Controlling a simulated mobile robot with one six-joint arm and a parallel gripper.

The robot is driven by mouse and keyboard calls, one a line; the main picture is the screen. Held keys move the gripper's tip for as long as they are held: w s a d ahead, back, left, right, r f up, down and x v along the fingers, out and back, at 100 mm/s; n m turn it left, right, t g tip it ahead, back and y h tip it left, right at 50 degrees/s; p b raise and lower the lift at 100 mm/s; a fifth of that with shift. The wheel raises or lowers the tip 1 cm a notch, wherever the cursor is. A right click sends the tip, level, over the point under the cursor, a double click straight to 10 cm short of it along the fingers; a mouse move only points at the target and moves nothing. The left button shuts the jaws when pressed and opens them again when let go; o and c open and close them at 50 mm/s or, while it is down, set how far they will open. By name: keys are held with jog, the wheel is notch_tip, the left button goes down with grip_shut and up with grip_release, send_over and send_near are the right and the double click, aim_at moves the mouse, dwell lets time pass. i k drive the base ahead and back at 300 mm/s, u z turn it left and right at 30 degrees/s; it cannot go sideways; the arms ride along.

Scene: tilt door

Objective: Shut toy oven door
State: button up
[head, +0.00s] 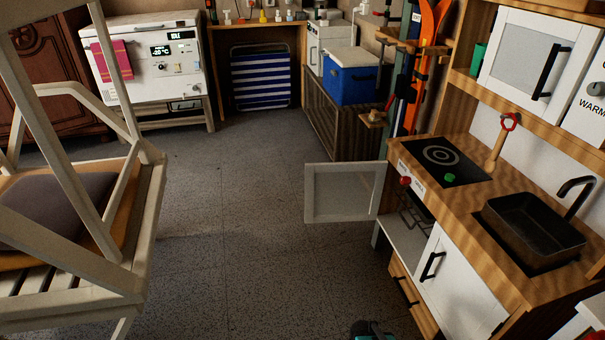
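The toy oven door (310,194) is a white-framed panel with a grey pane. It stands open, sticking out to the left from the front of the toy kitchen (455,208). The oven opening (405,238) shows to the right of the door, under the toy hob, with a dark wire rack inside. A small dark and teal part at the bottom edge looks like part of my arm. No gripper fingertips show, and nothing touches the door.
A white wooden chair (130,185) with a dark cushion stands at the left. Grey floor (235,225) is clear between it and the toy kitchen. A closed white cupboard door (455,290) is right of the oven. A cabinet with a blue cooler (352,84) stands behind.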

aim_at(311, 169)
jog(key=u, duration=0.55)
jog(key=i, duration=0.6)
jog(key=u, duration=0.7)
jog(key=i, duration=0.7)
jog(key=u, duration=0.4)
